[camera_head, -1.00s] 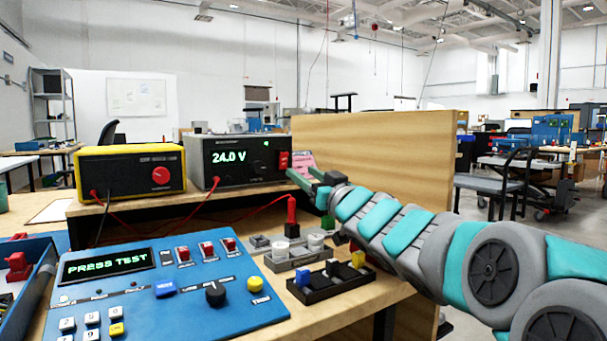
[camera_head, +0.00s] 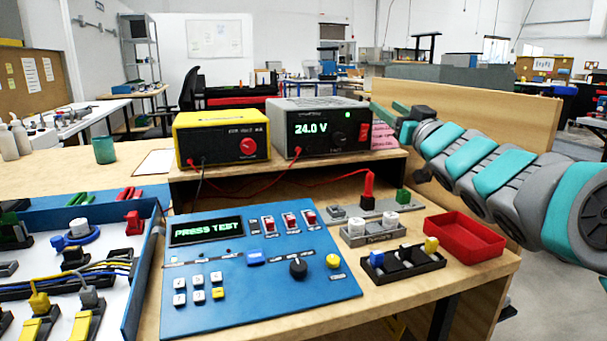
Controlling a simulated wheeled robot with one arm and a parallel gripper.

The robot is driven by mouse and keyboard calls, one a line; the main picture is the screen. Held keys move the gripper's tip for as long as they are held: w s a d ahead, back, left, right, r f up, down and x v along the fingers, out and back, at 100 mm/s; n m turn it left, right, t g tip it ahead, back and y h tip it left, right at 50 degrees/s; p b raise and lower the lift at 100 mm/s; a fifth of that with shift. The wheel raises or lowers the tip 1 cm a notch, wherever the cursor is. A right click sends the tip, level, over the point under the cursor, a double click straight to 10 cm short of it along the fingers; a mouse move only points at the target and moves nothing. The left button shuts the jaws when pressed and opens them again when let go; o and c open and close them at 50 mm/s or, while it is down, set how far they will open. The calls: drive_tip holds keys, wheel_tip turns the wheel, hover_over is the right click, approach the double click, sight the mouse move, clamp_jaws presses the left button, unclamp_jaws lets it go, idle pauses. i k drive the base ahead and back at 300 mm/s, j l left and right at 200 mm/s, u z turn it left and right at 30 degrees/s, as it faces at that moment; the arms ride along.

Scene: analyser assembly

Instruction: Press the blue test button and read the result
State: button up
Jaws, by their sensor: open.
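The blue test button (camera_head: 255,257) sits in the middle of the sloped blue analyser panel (camera_head: 210,310). Nothing touches it. The panel's display (camera_head: 206,231) reads "PRESS TEST" in green letters. My gripper (camera_head: 390,119) is open and empty at the upper right, beside the right end of the grey power supply (camera_head: 284,140). It is well above and to the right of the panel, apart from the button. The power supply shows "24.0 V" and has a red switch at its right end.
A black knob (camera_head: 298,268) and a yellow button (camera_head: 333,261) lie right of the blue button; red switches are above. A black tray (camera_head: 405,270), a red tray (camera_head: 465,237) and an upright red plug (camera_head: 368,186) stand to the right. A blue-walled bin is at left.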

sight(254, 257)
drive_tip(key=k+l, duration=0.25)
drive_tip(key=k, duration=0.25)
drive_tip(key=k+l, duration=0.2)
drive_tip(key=k, duration=0.25)
